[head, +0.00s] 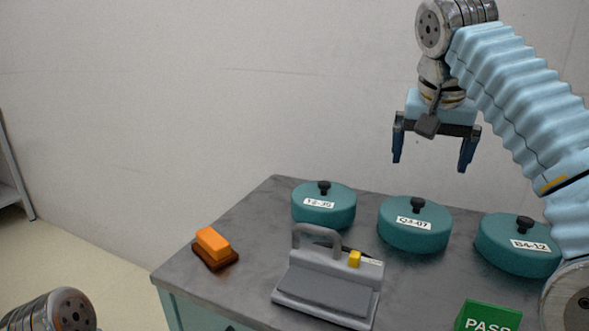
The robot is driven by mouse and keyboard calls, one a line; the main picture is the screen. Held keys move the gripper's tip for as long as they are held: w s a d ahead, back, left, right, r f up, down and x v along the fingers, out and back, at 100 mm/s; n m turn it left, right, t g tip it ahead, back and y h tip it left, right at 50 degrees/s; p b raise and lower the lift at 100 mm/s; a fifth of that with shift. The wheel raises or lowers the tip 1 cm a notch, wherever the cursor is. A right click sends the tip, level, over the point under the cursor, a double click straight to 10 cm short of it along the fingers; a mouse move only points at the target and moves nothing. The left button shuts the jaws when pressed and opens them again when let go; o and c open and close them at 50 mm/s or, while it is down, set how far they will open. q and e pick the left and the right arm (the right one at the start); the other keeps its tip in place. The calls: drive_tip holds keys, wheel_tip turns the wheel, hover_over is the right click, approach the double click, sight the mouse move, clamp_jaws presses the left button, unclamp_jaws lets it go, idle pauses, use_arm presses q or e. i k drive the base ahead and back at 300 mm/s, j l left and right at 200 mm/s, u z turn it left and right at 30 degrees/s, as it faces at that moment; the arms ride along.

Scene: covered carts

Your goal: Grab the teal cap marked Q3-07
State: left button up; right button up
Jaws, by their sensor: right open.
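The teal cap marked Q3-07 (414,236) sits on the grey cart top, the middle one of three similar caps. It has a dark knob on top and a white label on its front. My right gripper (430,164) is open and empty, pointing down above the Q3-07 cap with a clear gap between. Of my left arm, only a rounded metal joint shows at the lower left; its gripper is out of view.
Teal caps T2-35 (322,213) and B4-12 (515,258) flank it left and right. An orange block on a brown base (214,246) lies left. A wall rises behind the cart (255,222).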

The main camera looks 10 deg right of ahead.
sight(414, 225)
drive_tip(key=k, duration=1.5)
